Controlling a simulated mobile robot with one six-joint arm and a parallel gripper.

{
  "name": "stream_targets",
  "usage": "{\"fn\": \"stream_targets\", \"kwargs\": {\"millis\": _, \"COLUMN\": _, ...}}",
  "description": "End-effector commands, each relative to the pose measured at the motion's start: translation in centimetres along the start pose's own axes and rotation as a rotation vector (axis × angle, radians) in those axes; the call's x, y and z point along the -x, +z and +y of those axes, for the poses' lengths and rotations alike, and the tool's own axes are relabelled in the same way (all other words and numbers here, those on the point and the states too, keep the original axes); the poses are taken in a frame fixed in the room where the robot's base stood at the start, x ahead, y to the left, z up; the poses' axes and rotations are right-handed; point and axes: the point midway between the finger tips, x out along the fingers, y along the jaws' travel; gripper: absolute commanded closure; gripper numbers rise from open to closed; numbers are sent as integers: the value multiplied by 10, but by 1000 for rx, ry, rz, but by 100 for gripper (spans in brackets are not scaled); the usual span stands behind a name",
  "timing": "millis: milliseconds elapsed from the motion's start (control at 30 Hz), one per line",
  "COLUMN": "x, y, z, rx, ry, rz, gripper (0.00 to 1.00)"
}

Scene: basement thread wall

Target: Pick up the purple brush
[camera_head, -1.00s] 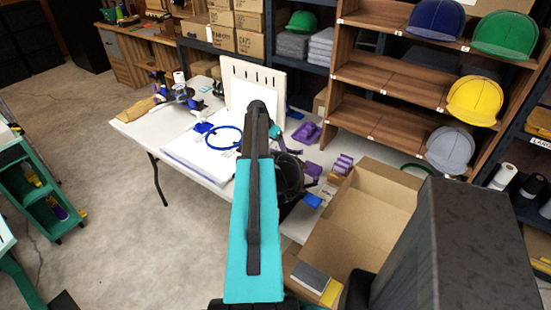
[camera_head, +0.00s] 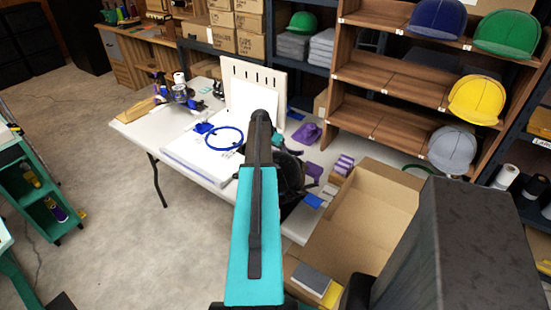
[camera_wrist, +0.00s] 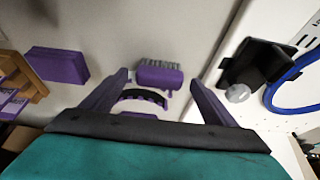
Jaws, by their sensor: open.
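In the wrist view a purple brush (camera_wrist: 159,76) with grey bristles along its upper edge lies on the pale table. My gripper (camera_wrist: 158,82) is open, and the brush shows between its two fingertips with nothing held. Below the brush in that view are a black curved piece and more purple parts, partly hidden by my gripper. In the head view my gripper (camera_head: 290,178) is a dark shape over the table, partly behind my arm. I cannot make out the brush for sure there.
A purple block (camera_wrist: 57,65) and a wooden rack lie left in the wrist view. A black clamp (camera_wrist: 252,66) and blue ring (camera_wrist: 292,90) are at right. In the head view, an open cardboard box (camera_head: 370,205) stands right of my arm, and a shelf with helmets stands behind.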

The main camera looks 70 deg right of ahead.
Motion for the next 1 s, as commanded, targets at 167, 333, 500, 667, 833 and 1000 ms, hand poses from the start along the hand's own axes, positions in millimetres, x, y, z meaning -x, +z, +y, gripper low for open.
{"fn": "stream_targets", "kwargs": {"millis": 167, "x": 0, "y": 0, "z": 0, "rx": 0, "ry": 0, "rz": 0, "gripper": 20}}
{"fn": "stream_targets", "kwargs": {"millis": 333, "x": 0, "y": 0, "z": 1, "rx": -1, "ry": 0, "rz": 0, "gripper": 20}}
{"fn": "stream_targets", "kwargs": {"millis": 500, "x": 0, "y": -1, "z": 1, "rx": -1, "ry": 0, "rz": 0, "gripper": 20}}
{"fn": "stream_targets", "kwargs": {"millis": 667, "x": 0, "y": -1, "z": 1, "rx": -1, "ry": 0, "rz": 0, "gripper": 43}}
{"fn": "stream_targets", "kwargs": {"millis": 833, "x": 0, "y": -1, "z": 1, "rx": -1, "ry": 0, "rz": 0, "gripper": 64}}
{"fn": "stream_targets", "kwargs": {"millis": 1000, "x": 0, "y": -1, "z": 1, "rx": -1, "ry": 0, "rz": 0, "gripper": 64}}
